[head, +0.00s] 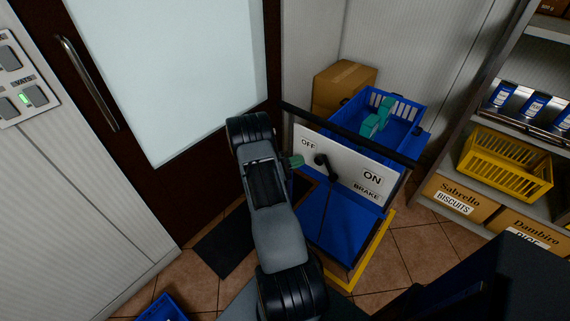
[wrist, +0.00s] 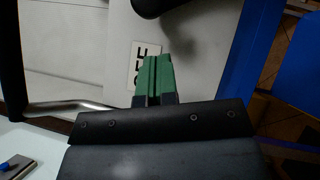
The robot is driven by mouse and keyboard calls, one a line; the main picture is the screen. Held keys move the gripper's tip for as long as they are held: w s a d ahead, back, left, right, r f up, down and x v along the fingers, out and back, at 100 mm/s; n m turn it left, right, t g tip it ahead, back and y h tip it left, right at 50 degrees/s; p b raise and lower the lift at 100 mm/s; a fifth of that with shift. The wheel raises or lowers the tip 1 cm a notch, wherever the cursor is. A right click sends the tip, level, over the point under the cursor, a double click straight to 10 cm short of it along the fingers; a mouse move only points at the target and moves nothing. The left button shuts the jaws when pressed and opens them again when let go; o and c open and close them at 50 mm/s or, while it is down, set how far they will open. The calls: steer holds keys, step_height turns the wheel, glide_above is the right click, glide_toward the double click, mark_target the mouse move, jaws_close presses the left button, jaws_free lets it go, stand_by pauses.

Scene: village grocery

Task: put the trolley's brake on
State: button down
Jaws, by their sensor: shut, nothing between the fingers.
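The blue trolley (head: 336,226) stands right of the door, with a white brake panel (head: 343,170) on its near side. The panel reads OFF at its left and ON and BRAKE at its right. A black brake lever (head: 321,160) sits on it close to the OFF label (head: 308,144). My gripper (head: 297,161) has green fingertips, just left of the lever at the panel's left end. In the wrist view its fingers (wrist: 153,80) are together and empty, partly covering the OFF label (wrist: 139,62). A black part, seemingly the lever (wrist: 148,8), shows at the top edge.
A blue crate (head: 408,112) with green packs is on the trolley, near a cardboard box (head: 343,86). Shelves with a yellow basket (head: 505,165) stand right. The door's metal handle (head: 88,84) is left; a handle also shows in the wrist view (wrist: 75,104).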

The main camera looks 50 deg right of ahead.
steer(key=shift+s+d+r+p, duration=0.1)
steer(key=shift+s+r+p, duration=0.15)
steer(key=shift+s, duration=0.6)
steer(key=shift+s+d+r+p, duration=0.1)
steer(key=shift+s+r, duration=0.25)
steer(key=shift+s, duration=0.5)
